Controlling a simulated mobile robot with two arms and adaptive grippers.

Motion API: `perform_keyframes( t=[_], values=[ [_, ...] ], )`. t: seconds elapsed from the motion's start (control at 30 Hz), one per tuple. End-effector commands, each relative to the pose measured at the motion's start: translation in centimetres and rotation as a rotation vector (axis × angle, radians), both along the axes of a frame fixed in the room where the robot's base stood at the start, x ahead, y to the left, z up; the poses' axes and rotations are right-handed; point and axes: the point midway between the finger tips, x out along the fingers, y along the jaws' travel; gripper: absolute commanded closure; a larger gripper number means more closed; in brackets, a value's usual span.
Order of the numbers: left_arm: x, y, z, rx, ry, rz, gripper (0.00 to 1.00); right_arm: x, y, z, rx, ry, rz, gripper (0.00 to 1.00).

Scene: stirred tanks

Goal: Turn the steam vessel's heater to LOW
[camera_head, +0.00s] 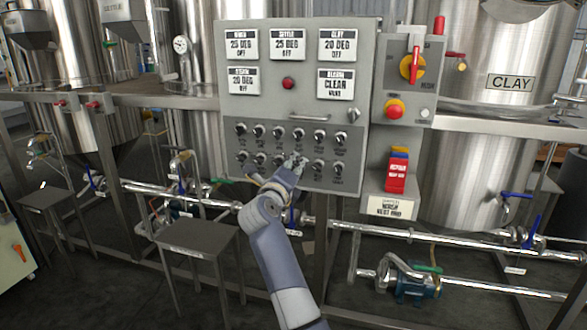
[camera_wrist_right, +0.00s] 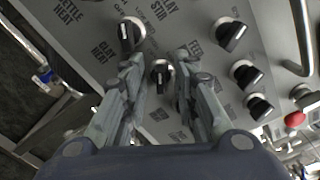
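A grey control panel (camera_head: 292,60) carries two rows of black rotary knobs in its lower part. The lettering beside them is too small to read in the head view, so I cannot tell there which is the steam vessel's heater. My right gripper (camera_head: 297,163) is at the lower row, right of its middle, and hides the knob there. In the right wrist view my right gripper (camera_wrist_right: 160,65) is open, its fingers on either side of a black knob (camera_wrist_right: 160,72). Gaps show between knob and fingers. My left gripper is not in view.
Readout cards (camera_head: 242,45) and a red button (camera_head: 288,83) are above the knobs. A side box with a red-and-yellow switch (camera_head: 412,67) adjoins the panel. A handle bar (camera_head: 308,118) projects above the knobs. Steel tanks (camera_head: 477,150), pipes and a small stand (camera_head: 198,236) surround it.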

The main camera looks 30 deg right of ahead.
Motion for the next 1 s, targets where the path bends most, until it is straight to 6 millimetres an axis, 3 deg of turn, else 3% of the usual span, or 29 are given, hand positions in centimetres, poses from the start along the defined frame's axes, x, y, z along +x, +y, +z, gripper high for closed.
perform_keyframes(
  t=[0.03, 0.1, 0.57, 1.0],
  values=[
    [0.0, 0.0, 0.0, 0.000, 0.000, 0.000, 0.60, 0.0, 0.0, 0.0, 0.000, 0.000, 0.000, 0.88],
    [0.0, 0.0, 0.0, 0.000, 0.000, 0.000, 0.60, 0.0, 0.0, 0.0, 0.000, 0.000, 0.000, 1.00],
    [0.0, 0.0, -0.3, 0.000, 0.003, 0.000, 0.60, 0.0, 0.0, 0.0, 0.048, -0.053, 0.000, 1.00],
    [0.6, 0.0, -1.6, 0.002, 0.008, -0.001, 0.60, -0.1, 0.1, -0.1, 0.263, -0.300, 0.000, 1.00]
  ],
)
